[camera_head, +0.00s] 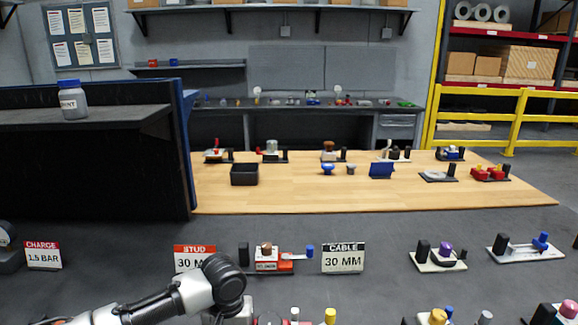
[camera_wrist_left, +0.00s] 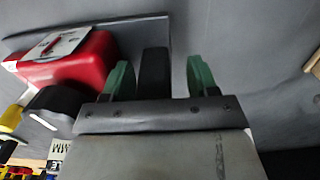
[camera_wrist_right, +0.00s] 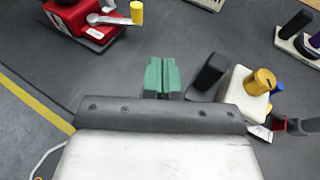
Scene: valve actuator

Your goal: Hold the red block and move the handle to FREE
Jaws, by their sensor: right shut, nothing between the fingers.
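A red block (camera_wrist_left: 75,60) with a pale labelled top fills the left of the left wrist view. It also shows in the right wrist view (camera_wrist_right: 70,17), with a grey lever handle (camera_wrist_right: 108,19) ending in a yellow knob (camera_wrist_right: 137,12). The yellow knob shows at the bottom edge of the head view (camera_head: 330,316). My left gripper (camera_wrist_left: 158,80) is open beside the red block. A black post (camera_wrist_left: 153,72) appears between its green fingers; contact cannot be told. My right gripper (camera_wrist_right: 161,78) is shut and empty, apart from the red block. No FREE mark is readable.
Another red device (camera_head: 272,262) with a blue-tipped handle stands between the STUD sign (camera_head: 194,258) and CABLE sign (camera_head: 343,258). A black post (camera_wrist_right: 207,76) and a white block with a yellow knob (camera_wrist_right: 258,82) stand close right of my right gripper.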

